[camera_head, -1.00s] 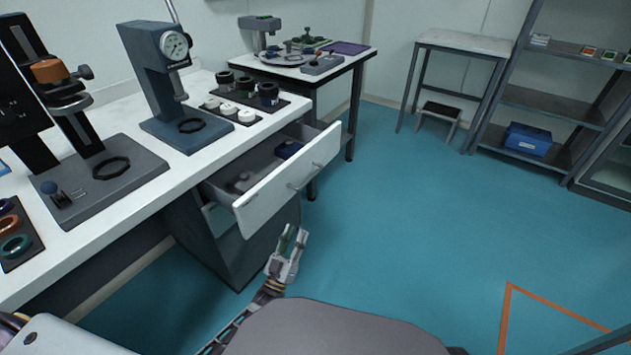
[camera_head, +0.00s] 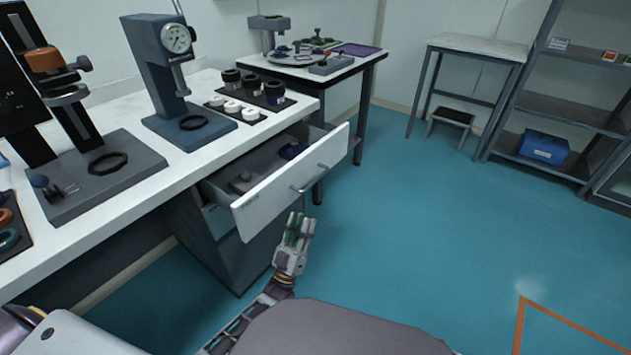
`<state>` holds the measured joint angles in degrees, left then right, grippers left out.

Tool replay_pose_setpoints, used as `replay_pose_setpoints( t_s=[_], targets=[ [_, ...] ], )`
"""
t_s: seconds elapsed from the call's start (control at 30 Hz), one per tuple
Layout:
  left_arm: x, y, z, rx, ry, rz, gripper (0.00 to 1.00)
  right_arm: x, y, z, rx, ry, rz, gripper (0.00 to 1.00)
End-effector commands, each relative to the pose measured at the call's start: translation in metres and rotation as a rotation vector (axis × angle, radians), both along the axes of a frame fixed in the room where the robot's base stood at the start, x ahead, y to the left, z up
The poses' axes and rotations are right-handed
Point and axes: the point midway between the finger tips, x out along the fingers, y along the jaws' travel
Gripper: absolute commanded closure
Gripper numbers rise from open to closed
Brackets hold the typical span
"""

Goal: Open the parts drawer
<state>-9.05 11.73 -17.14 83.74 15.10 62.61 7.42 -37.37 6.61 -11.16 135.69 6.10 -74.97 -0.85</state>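The parts drawer (camera_head: 283,192) under the white bench stands pulled well out. Its white front faces right and carries a bar handle (camera_head: 309,181). A grey part (camera_head: 243,182) and a dark blue part (camera_head: 293,150) lie inside it. My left gripper (camera_head: 300,221) is just below and in front of the drawer front, apart from the handle. Its two fingers point up with a gap between them, and nothing shows held. My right gripper is not in view.
The white bench (camera_head: 150,188) carries a dial gauge stand (camera_head: 165,75) and a tray of rings. A second table (camera_head: 325,70) stands behind the drawer. A shelf with a blue box (camera_head: 543,147) is at right. The teal floor (camera_head: 420,230) right of the drawer is clear.

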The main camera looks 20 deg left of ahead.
Motion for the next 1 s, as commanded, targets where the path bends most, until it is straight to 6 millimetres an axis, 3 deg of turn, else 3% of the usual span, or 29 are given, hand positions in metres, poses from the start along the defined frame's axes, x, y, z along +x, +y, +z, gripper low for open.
replay_pose_setpoints(
  t_s=[0.67,1.0],
  targets=[
    [0.056,-0.008,0.055,0.0,-0.003,0.0,0.68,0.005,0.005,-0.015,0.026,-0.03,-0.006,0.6],
    [0.086,-0.012,0.083,-0.001,-0.002,0.0,0.68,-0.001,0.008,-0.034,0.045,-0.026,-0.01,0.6]
  ],
)
